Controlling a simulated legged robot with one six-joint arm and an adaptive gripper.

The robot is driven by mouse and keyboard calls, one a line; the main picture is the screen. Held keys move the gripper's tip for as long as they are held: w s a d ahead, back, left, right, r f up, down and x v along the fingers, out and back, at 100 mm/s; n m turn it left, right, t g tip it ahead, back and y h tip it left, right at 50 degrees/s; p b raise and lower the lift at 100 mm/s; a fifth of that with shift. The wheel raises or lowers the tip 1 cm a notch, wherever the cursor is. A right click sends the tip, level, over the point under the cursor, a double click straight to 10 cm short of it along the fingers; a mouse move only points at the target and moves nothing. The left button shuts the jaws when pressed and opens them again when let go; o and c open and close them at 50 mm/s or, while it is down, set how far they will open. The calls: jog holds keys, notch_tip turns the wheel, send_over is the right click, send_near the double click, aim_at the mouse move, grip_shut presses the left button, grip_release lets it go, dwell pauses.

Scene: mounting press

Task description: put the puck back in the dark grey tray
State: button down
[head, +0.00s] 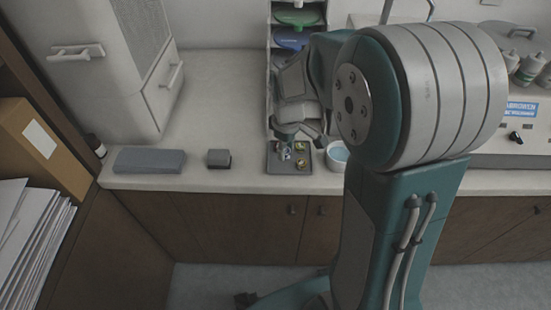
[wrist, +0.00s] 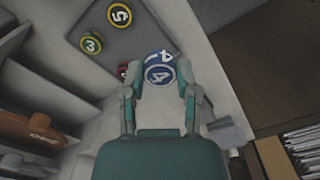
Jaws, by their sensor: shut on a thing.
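The puck (wrist: 160,71) is blue with a white ring and a 4, held upright between the two fingertips of my gripper (wrist: 160,76). In the wrist view it overlaps the dark grey tray (wrist: 150,36); I cannot tell whether it touches the tray. In the head view my gripper (head: 286,149) is over the left part of the tray (head: 276,169), with the puck mostly hidden by the fingers. The tray also holds a yellow puck marked 5 (wrist: 120,15), a green-and-yellow puck marked 3 (wrist: 91,43) and a red puck (wrist: 123,68) partly hidden by my left finger.
A bowl of blue liquid (head: 338,153) stands just right of the tray. A small grey block (head: 218,158) and a flat grey slab (head: 149,160) lie to the left. A shelf unit (head: 297,16) rises behind.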

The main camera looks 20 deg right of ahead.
send_over(276, 165)
notch_tip(276, 165, down, 4)
jog(key=shift+f, duration=1.65)
jog(key=shift+f, duration=0.1)
jog(key=shift+c, duration=1.8)
grip_release()
notch_tip(276, 165, up, 11)
jog(key=s+r+m+t, duration=0.2)
jog(key=s+r, duration=0.3)
jog(key=s, duration=0.5)
jog(key=s+r+m+t, duration=0.3)
jog(key=s+r+m, duration=0.2)
jog(key=s, duration=0.6)
jog(key=shift+r+m+t, duration=0.3)
jog(key=shift+r, duration=0.4)
